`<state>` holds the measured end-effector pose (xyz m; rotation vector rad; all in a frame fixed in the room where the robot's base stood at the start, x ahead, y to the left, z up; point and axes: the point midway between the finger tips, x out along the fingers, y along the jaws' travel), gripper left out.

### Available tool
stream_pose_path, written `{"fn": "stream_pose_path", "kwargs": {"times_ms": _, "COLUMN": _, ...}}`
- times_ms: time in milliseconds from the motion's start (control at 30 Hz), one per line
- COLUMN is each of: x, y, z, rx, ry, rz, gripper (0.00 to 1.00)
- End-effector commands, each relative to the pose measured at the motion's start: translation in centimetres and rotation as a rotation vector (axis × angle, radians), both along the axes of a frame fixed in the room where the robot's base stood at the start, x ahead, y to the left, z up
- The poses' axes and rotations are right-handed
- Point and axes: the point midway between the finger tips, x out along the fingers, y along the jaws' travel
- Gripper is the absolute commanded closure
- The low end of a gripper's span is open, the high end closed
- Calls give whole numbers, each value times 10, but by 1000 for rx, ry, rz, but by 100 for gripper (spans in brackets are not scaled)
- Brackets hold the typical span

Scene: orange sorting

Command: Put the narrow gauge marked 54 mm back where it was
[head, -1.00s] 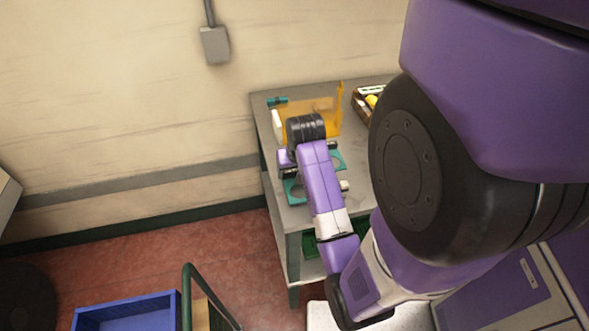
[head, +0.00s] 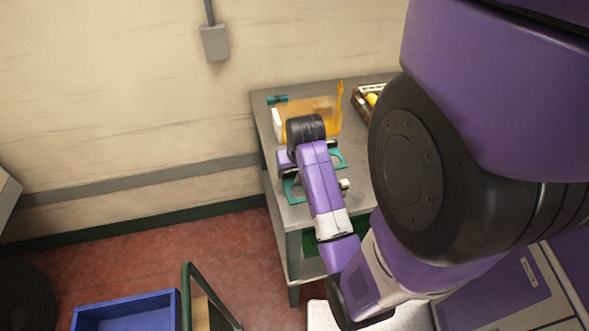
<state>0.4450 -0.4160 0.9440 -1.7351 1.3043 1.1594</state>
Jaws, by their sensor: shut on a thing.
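My gripper (head: 285,162) is over the grey table, mostly hidden behind my own wrist and forearm; its fingertips do not show. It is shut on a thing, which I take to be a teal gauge. Teal flat pieces with rounded cut-outs show on both sides of my forearm, one at the lower left (head: 292,190) and one at the right (head: 341,160). I cannot tell whether they are one gauge or two, nor whether they touch the table. No 54 mm marking is readable.
The grey table (head: 264,112) stands against the wall. An orange translucent stand (head: 325,112) with a white end piece is behind my wrist. A small teal item (head: 277,99) lies at the back left. A tray (head: 362,103) with yellow items is at the right. A blue bin (head: 125,312) is below.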

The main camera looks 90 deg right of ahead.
Motion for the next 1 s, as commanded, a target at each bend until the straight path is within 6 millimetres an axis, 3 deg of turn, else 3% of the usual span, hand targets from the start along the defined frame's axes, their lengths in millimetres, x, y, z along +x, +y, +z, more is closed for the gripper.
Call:
{"fn": "stream_pose_path", "kwargs": {"times_ms": 400, "x": 0, "y": 0, "z": -4, "rx": 0, "ry": 0, "rz": 0, "gripper": 69}}
{"fn": "stream_pose_path", "kwargs": {"times_ms": 433, "x": 0, "y": 0, "z": -4, "rx": 0, "ry": 0, "rz": 0, "gripper": 28}}
{"fn": "stream_pose_path", "kwargs": {"times_ms": 567, "x": 0, "y": 0, "z": -4, "rx": 0, "ry": 0, "rz": 0, "gripper": 5}}
{"fn": "stream_pose_path", "kwargs": {"times_ms": 1000, "x": 0, "y": 0, "z": -4, "rx": 0, "ry": 0, "rz": 0, "gripper": 0}}
